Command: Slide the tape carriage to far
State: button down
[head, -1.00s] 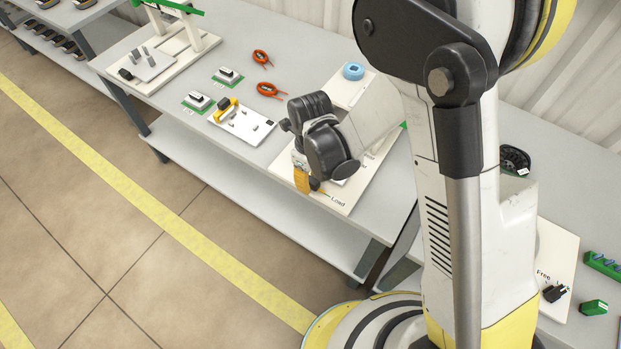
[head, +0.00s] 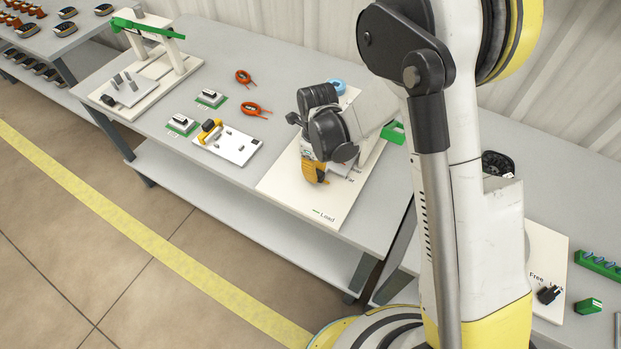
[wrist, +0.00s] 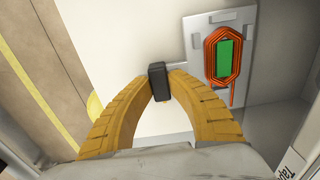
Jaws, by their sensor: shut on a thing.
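My gripper (wrist: 158,85) is shut on a black knob (wrist: 157,80) at the edge of the grey tape carriage (wrist: 193,52). The carriage bears a copper-coloured coil around a green core (wrist: 226,60). In the head view my gripper's orange fingers (head: 315,173) are over the white board (head: 290,192), close to its "Far" label (head: 350,178). The "Load" label (head: 327,217) lies uncovered near the board's front edge. My wrist hides most of the carriage in the head view.
A green-armed stand (head: 165,60) is farther left. A blue ring (head: 336,86) is behind my wrist.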

jog(key=c, duration=1.3)
grip_release()
jog(key=shift+o, duration=0.2)
notch_tip(320, 180, up, 12)
